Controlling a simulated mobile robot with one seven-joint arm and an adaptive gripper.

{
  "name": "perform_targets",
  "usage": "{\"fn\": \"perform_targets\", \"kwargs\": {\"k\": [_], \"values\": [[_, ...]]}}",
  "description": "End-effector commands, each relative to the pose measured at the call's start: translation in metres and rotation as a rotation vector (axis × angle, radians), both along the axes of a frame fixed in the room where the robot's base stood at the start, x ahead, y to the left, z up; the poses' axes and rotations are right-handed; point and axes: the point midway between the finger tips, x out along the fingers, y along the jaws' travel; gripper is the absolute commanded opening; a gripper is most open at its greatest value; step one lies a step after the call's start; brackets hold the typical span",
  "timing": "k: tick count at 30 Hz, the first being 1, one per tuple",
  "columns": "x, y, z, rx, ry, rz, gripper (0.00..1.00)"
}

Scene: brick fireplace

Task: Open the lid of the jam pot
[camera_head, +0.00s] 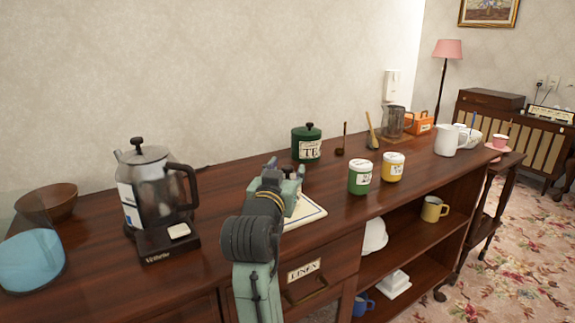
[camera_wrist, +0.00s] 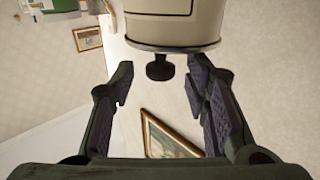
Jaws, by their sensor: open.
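In the wrist view, a cream pot (camera_wrist: 172,28) hangs in from the top edge, upside down in the picture. It has a metal-coloured rim and a dark round knob (camera_wrist: 160,69); I take it to be the jam pot. The knob shows between the open fingers of my gripper (camera_wrist: 160,85), with gaps on both sides and no visible contact. In the head view, my gripper (camera_head: 288,176) is over the sideboard, beside a white board (camera_head: 308,212). My arm hides most of the pot there, and its label is not readable.
On the sideboard (camera_head: 225,190), a coffee maker (camera_head: 150,190) stands left. A green tea canister (camera_head: 306,145) stands behind my gripper. Green (camera_head: 360,179) and yellow (camera_head: 392,168) canisters stand to the right, with a white jug (camera_head: 450,141) farther along. Bare wood lies between the coffee maker and my arm.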

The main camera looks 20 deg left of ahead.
Motion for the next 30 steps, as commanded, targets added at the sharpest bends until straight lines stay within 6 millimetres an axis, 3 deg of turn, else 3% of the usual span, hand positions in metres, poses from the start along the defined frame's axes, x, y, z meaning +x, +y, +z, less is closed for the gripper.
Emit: {"fn": "perform_targets", "kwargs": {"k": [6,14,30], "values": [[0.017,0.002,0.001,0.001,-0.001,0.001,0.42],[0.018,0.003,0.0,0.001,-0.002,0.002,0.42],[0.018,0.003,0.0,0.0,-0.001,0.002,0.08]]}}
